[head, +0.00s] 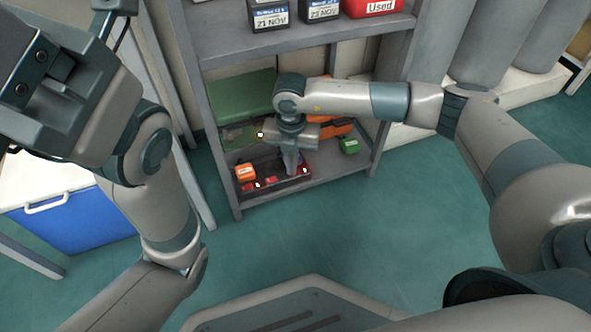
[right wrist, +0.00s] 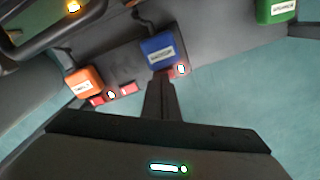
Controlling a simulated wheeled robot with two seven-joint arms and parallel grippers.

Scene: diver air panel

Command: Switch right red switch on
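A dark panel (head: 281,184) with red switches lies on the lower shelf. In the right wrist view, one red switch (right wrist: 97,101) and another (right wrist: 130,88) sit on its left half, with a lit lamp between them. The right red switch (right wrist: 172,74) is beside another lit lamp (right wrist: 181,69), below a blue block (right wrist: 159,52); the fingers partly hide it. My right gripper (head: 291,172) points down at the panel's right part, its fingers together (right wrist: 159,82) with nothing seen between them. Whether the tip touches the switch I cannot tell.
An orange block (head: 245,172) stands at the panel's left end, also in the right wrist view (right wrist: 85,82). A green block (head: 348,146) is to the right. A green case (head: 244,94) stands behind. The upper shelf (head: 290,38) is above my right forearm.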

